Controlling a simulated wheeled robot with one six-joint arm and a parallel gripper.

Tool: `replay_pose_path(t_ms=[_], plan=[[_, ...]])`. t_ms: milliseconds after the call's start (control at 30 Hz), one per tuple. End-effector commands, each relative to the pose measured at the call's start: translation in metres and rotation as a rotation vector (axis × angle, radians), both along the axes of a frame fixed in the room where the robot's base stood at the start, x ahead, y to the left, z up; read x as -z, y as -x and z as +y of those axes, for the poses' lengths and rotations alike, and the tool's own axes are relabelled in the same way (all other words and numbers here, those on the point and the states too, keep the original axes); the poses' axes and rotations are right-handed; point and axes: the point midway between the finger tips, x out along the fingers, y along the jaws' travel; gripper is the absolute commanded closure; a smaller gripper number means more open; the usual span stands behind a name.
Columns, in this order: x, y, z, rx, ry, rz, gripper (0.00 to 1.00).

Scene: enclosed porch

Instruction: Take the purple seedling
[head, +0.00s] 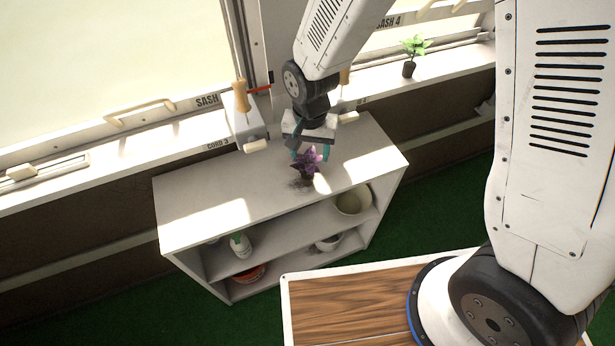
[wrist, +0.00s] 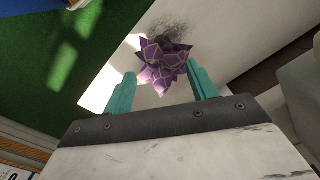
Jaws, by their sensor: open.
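The purple seedling (head: 308,163) stands on the white shelf top, with dark specks like soil beside it. In the wrist view the purple seedling (wrist: 161,60) shows pointed purple leaves, just beyond and between my fingertips. My gripper (head: 312,151) is pointed down over it, its teal fingers apart. In the wrist view my gripper (wrist: 163,84) is open, with one finger on each side of the leaves and a gap on both sides. The seedling's base is hidden by its leaves.
The white shelf unit (head: 200,183) has a clear top around the seedling. Its lower shelves hold a pale pot (head: 352,200), a white bottle (head: 240,245) and a terracotta dish (head: 249,275). A green plant (head: 411,55) stands on the sill. A white box with a wooden handle (head: 243,118) is left of my arm.

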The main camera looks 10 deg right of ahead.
Motion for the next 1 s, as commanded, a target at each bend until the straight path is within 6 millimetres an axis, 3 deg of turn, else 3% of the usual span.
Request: replay_pose_path(t_ms=[600,933,967,1000], plan=[[0.078,0.003,0.005,0.006,0.002,0.004,0.42],[0.087,0.002,0.006,0.005,0.001,0.001,0.42],[0.087,0.002,0.005,0.005,0.001,0.001,0.45],[0.086,0.002,0.005,0.005,0.001,0.001,0.56]])
